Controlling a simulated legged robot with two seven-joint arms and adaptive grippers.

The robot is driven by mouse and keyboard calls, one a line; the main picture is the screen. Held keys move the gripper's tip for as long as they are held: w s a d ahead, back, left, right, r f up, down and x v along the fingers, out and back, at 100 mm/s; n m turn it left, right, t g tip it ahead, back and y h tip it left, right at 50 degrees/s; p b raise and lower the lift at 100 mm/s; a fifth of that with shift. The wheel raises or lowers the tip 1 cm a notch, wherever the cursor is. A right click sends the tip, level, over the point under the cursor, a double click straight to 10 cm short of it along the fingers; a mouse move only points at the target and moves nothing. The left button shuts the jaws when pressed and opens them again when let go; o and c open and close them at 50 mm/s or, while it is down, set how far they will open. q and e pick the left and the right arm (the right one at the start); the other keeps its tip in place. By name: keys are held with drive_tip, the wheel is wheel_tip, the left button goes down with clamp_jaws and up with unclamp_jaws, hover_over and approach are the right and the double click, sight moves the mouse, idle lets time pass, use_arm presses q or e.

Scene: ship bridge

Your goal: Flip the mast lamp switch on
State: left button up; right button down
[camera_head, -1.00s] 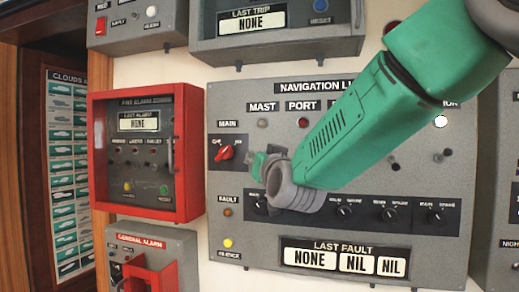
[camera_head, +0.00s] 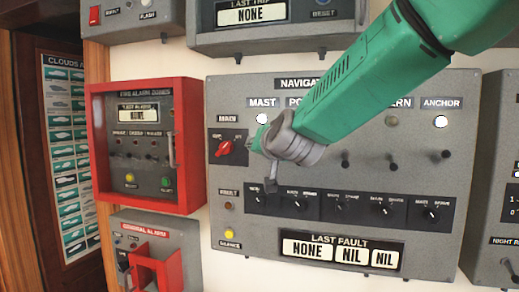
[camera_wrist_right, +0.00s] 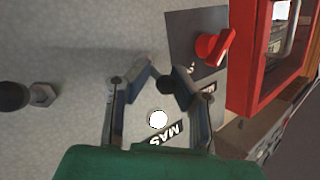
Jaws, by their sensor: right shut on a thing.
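The navigation lights panel (camera_head: 230,185) is grey, with a row of lamps above toggle switches. The mast lamp (camera_head: 262,118) under the MAST label glows white and also shows in the right wrist view (camera_wrist_right: 157,119). The dark tip of the mast switch (camera_wrist_right: 167,84) sits between the fingers of my right gripper (camera_wrist_right: 164,80), which is shut on it. In the head view my right gripper (camera_head: 261,144) is at the panel below the mast lamp, and its wrist hides the switch. My left gripper is not in view.
The red main knob (camera_head: 224,147) is close left of my gripper. Other toggles (camera_head: 393,160) stick out to the right, and rotary knobs (camera_head: 385,208) lie below. The anchor lamp (camera_head: 441,121) is white. A red fire alarm box (camera_head: 98,150) juts out at left.

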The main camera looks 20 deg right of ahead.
drive_tip(key=shift+r, duration=0.1)
drive_tip(key=c, duration=1.3)
unclamp_jaws()
drive_tip(key=shift+c, duration=0.2)
drive_tip(key=shift+w, duration=0.15)
drive_tip(key=shift+a, duration=0.1)
drive_tip(key=shift+s, duration=0.3)
drive_tip(key=v, duration=1.1)
